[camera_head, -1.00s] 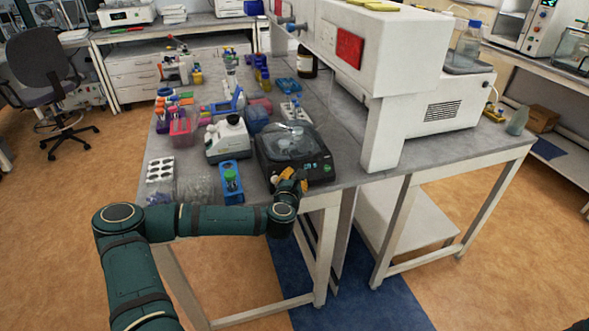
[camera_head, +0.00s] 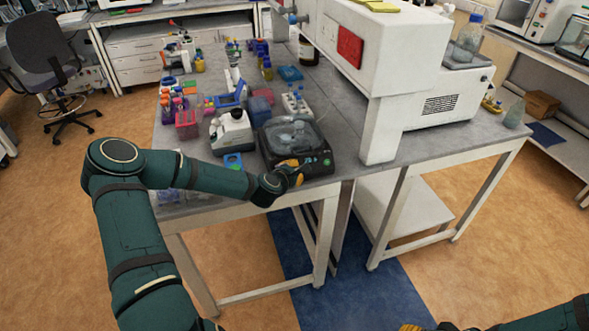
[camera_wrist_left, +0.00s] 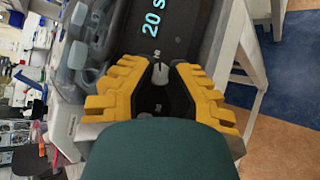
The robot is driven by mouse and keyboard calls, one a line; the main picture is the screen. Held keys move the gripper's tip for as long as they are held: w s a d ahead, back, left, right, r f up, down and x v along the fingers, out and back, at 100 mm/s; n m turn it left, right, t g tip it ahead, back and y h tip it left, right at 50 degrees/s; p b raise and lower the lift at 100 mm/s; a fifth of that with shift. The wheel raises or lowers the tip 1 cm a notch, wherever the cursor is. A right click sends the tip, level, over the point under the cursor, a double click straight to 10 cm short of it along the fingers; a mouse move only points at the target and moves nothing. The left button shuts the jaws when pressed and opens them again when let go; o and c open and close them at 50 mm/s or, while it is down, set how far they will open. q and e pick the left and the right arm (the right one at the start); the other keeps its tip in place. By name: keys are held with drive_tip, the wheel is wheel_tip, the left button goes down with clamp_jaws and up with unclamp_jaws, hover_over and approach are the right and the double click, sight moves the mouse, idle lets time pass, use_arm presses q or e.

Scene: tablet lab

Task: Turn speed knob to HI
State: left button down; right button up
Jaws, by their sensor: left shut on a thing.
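The black benchtop device with a clear domed lid (camera_head: 262,150) sits at the front edge of the table. In the left wrist view its dark front panel (camera_wrist_left: 188,25) shows a lit "20 s" reading, turned sideways. My left gripper (camera_head: 296,168) is at the device's front face. In the left wrist view its yellow fingers (camera_wrist_left: 160,70) are closed around a small pale knob (camera_wrist_left: 160,74), which they partly hide. The knob's pointer and any HI mark cannot be read. Only a yellow part of my right gripper (camera_head: 412,327) shows at the bottom edge.
A white microscope-like instrument (camera_head: 232,132) stands left of the device, with a blue rack (camera_head: 233,162) in front of it. A rack of small bottles (camera_head: 295,102) is behind. A large white machine (camera_head: 385,75) stands close on the right. Floor in front is clear.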

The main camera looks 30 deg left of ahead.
use_arm(q)
drive_tip(key=shift+w+r, duration=0.1)
drive_tip(key=shift+r, duration=0.05)
drive_tip(key=c, duration=1.1)
unclamp_jaws()
drive_tip(key=v, duration=1.2)
